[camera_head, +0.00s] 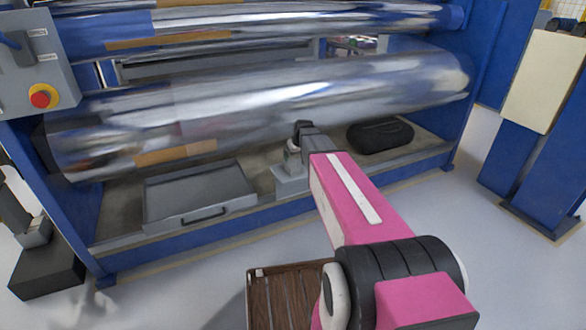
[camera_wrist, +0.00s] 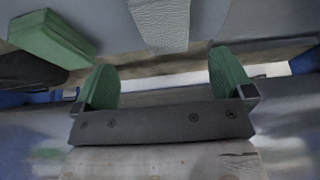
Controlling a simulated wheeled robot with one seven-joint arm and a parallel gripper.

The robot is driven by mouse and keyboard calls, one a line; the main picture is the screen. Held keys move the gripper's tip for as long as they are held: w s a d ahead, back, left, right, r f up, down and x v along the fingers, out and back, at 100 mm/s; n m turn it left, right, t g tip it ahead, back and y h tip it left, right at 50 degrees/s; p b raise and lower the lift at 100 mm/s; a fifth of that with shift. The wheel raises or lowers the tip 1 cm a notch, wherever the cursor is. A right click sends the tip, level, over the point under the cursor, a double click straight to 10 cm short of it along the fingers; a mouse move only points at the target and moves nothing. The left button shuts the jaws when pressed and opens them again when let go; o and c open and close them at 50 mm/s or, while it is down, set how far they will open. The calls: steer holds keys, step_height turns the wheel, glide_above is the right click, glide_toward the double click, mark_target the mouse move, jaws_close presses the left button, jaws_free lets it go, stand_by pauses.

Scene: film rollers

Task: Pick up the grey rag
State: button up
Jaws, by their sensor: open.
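A light grey, textured piece that looks like the grey rag (camera_wrist: 162,22) hangs or lies at the top middle of the wrist view, cut off by the picture's edge. My gripper (camera_wrist: 163,75) has two green fingers spread wide apart with nothing between them. The grey piece is beyond the fingertips, roughly in line with the gap, and apart from them. In the head view my pink arm reaches to the low shelf under the big roller; I cannot clearly make out the fingers or the rag there.
A green block (camera_wrist: 52,38) is at the upper left of the wrist view. In the head view, a shiny film roller (camera_head: 260,105) spans above the shelf. A grey tray (camera_head: 198,195) with a handle and a black case (camera_head: 380,135) lie on the shelf. A brown slatted crate (camera_head: 285,295) is in front.

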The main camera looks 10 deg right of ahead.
mark_target(293, 164)
steer(key=x, duration=0.6)
steer(key=shift+w+a+f, duration=0.1)
steer(key=shift+a+f, duration=0.15)
steer(key=shift+a, duration=0.05)
steer(key=shift+w+f, duration=0.1)
steer(key=shift+f, duration=0.35)
steer(key=shift+f, duration=0.15)
steer(key=c, duration=1)
